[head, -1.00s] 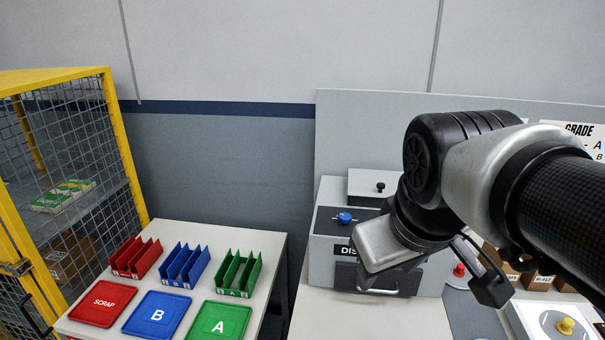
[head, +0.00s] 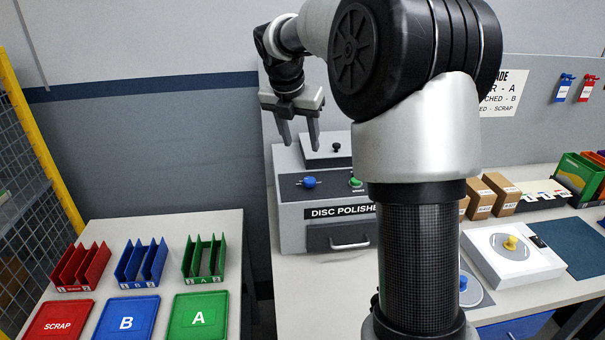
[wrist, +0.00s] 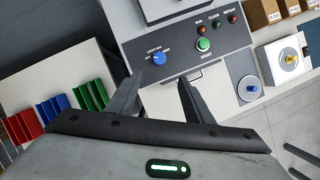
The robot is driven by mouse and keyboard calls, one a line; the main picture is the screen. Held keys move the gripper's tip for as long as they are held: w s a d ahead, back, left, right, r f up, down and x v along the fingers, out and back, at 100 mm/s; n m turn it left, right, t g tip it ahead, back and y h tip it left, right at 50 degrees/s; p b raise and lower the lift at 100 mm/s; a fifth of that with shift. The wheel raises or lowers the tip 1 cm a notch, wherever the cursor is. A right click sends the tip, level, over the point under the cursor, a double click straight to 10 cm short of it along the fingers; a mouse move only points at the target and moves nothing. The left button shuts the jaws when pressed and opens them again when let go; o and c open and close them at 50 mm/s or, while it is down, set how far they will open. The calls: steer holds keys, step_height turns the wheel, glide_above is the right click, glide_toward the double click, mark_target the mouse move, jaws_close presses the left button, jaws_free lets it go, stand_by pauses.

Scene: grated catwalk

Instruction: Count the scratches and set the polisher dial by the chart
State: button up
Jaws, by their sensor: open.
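The grey disc polisher (head: 335,236) stands on the bench, with a lid on top and a handled drawer in front. Its blue dial (head: 309,182) is on the sloped panel, left of the green start button (head: 356,184). In the wrist view, the dial (wrist: 158,58) has small labels around it; its exact setting is too small to read. My gripper (head: 299,140) is open and empty, fingers down, above and behind the dial in the head view. A grade chart (head: 505,93) hangs on the back panel, partly hidden by my arm. No scratches can be made out.
Red, blue and green racks (head: 204,260) and SCRAP, B and A trays (head: 197,317) are on the left table. A white device (head: 512,258) with a yellow knob, cardboard boxes (head: 501,192) and a dark mat (head: 580,246) are at right. A yellow mesh cage stands far left.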

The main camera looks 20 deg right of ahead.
mark_target(309, 180)
steer(key=x, duration=1.5)
steer(key=shift+f, duration=0.15)
steer(key=shift+c, duration=0.4)
steer(key=c, duration=1)
steer(key=shift+o, duration=0.2)
